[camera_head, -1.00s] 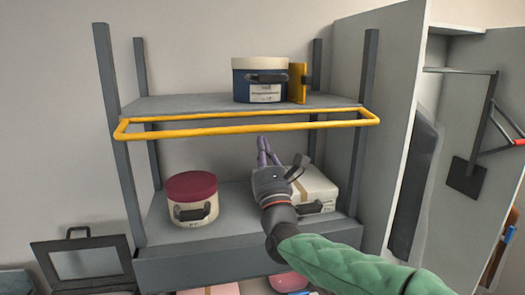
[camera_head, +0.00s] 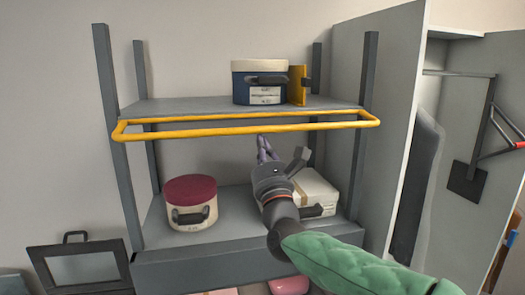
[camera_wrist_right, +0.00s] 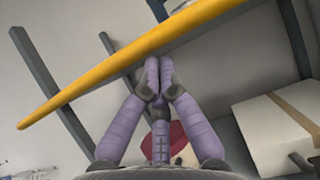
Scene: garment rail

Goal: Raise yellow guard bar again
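The yellow guard bar (camera_head: 250,130) is a long rectangular loop at the front of the upper shelf, lying nearly flat at about shelf height. In the right wrist view the bar (camera_wrist_right: 95,75) runs diagonally just past my fingertips. My right gripper (camera_head: 264,140) is below the bar's front rail, near its middle. Its purple fingers point up, and in the wrist view the fingertips (camera_wrist_right: 158,66) are together with nothing seen between them. I cannot tell whether they touch the bar. My left gripper is not in view.
A blue round box (camera_head: 260,82) and a yellow piece (camera_head: 299,85) stand on the upper shelf (camera_head: 190,104). A red-lidded round box (camera_head: 191,202) and a white case (camera_head: 318,190) sit on the lower shelf. A tall grey cabinet wall (camera_head: 390,120) borders the right.

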